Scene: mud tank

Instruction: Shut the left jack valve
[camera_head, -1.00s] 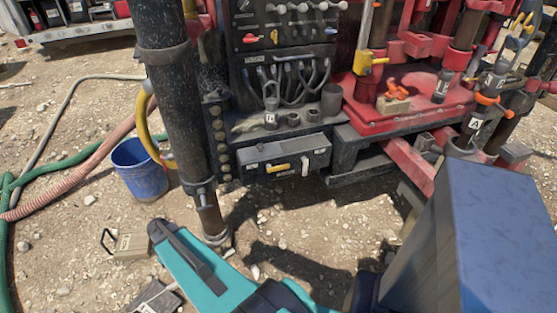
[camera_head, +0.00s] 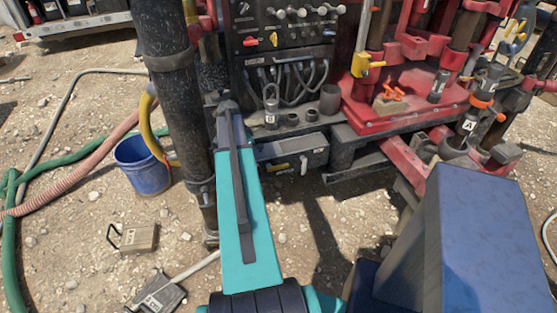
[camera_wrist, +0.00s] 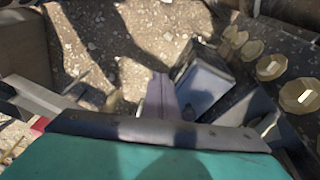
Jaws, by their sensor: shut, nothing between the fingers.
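My teal arm covers the box's left end in the head view, and my gripper is not clear there. In the wrist view my gripper (camera_wrist: 160,95) is shut and empty beside a grey box-like shape (camera_wrist: 203,80). No lever is clear there.
A thick black post (camera_head: 180,110) stands left of my arm. Brass hexagonal fittings (camera_wrist: 270,67) line the right of the wrist view. A blue bucket (camera_head: 140,166) stands at left. Hoses (camera_head: 75,160) lie at far left. Open gravel lies below the box.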

